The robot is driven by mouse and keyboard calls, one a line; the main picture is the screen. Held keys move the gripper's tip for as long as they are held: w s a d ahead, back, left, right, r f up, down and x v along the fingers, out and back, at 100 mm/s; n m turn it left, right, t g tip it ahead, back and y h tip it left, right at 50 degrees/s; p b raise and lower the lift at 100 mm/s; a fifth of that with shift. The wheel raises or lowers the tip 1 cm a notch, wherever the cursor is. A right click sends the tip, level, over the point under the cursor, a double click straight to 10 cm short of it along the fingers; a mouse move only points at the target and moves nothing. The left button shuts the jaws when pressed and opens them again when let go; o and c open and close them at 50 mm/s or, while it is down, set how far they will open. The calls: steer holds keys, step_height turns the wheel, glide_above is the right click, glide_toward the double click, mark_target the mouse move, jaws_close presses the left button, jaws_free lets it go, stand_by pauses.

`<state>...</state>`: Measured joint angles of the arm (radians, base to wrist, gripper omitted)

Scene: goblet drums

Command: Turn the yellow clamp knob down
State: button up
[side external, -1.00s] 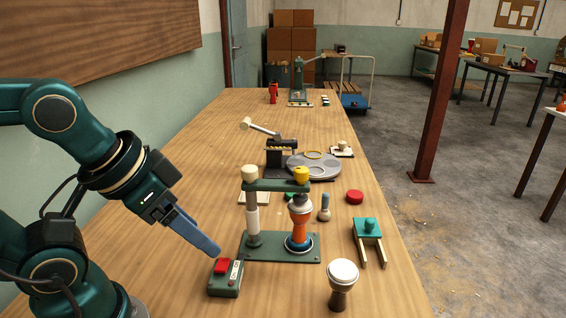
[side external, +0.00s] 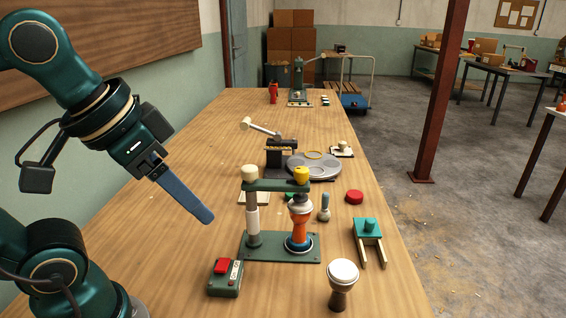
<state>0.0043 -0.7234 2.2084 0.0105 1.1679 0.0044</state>
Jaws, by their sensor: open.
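The yellow clamp knob (side external: 301,174) sits on top of the right end of the green clamp arm (side external: 272,186). Below it an orange goblet drum (side external: 299,230) stands upright on the green base plate (side external: 268,255). A cream knob (side external: 250,172) tops the white and grey post on the left of the clamp. My gripper (side external: 207,216) is left of the clamp, pointing down and right, in the air and apart from it. Its blue fingers overlap in this view, so the gap between them is hidden. I see nothing held.
A box with a red button (side external: 225,278) stands in front of the clamp. A loose goblet drum (side external: 341,284) is at front right. A green-topped piece with wooden prongs (side external: 368,238) and a red disc (side external: 354,196) lie right. A grey round tray (side external: 313,167) stands behind.

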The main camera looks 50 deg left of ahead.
mark_target(300, 174)
steer(key=w+a+f+m+g+y, duration=0.2)
steer(key=a+f+m+g+y, duration=0.15)
steer(key=a+m+y, duration=0.2)
steer(key=w+m+t+y, duration=0.2)
steer(key=w+m, duration=0.2)
steer(key=m, duration=0.1)
steer(key=w+a+r+m+t+y, duration=0.1)
steer(key=w+m+t+y, duration=0.1)
steer(key=w+m, duration=0.2)
steer(key=w+a+r+m+t+y, duration=0.1)
steer(key=w+m+t+y, duration=0.1)
steer(key=w+m, duration=0.2)
steer(key=shift+r+m+y, duration=0.1)
steer(key=shift+m+y, duration=0.15)
steer(key=shift+m, duration=0.6)
steer(key=w+d+f+m+t, duration=0.1)
steer(key=w+d+m+t, duration=0.1)
steer(key=w+d+f+m+t+h, duration=0.1)
steer(key=w+d+m+t, duration=0.1)
steer(key=d+m, duration=0.1)
steer(key=w+d+f+m+t, duration=0.1)
steer(key=w+d+m+t, duration=0.1)
steer(key=m, duration=0.1)
steer(key=shift+w+d+t, duration=0.15)
steer(key=shift+d+t, duration=0.05)
steer(key=shift+t, duration=0.05)
steer(key=shift+f, duration=0.35)
steer(key=shift+w+a+f, duration=0.1)
steer(key=shift+w+a, duration=0.05)
steer(key=shift+x, duration=2.35)
